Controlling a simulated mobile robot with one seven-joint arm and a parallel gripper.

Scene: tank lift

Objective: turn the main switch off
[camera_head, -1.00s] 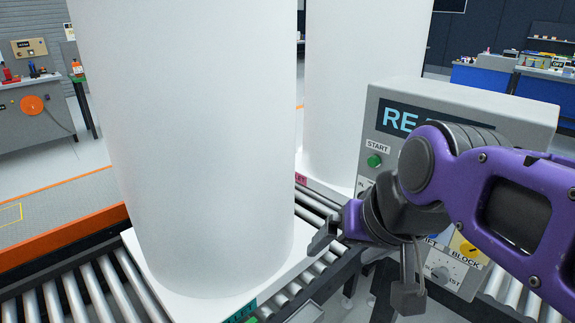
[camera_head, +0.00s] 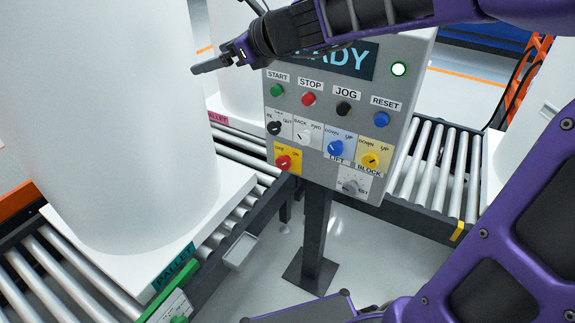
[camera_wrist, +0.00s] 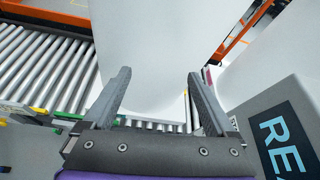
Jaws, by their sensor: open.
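The control panel (camera_head: 330,120) stands on a post, its upper part partly covered by my arm. On its lower left, a red rotary knob (camera_head: 283,162) sits on a yellow plate whose small lettering seems to read OFF and ON; I cannot tell exactly where the knob points. My gripper (camera_head: 208,66) is above and left of the panel, in front of the white tank, well away from the red knob. In the wrist view my gripper (camera_wrist: 160,75) is open with nothing between its fingers; the panel's corner (camera_wrist: 285,130) shows at right, and the red knob is out of that view.
Other controls crowd the panel: a black knob (camera_head: 274,128) directly above, a white knob (camera_head: 304,138), a blue knob (camera_head: 336,147), a yellow knob (camera_head: 370,160) and a row of push buttons. The white tank (camera_head: 110,130) stands at left. Roller conveyors (camera_head: 435,165) flank the post.

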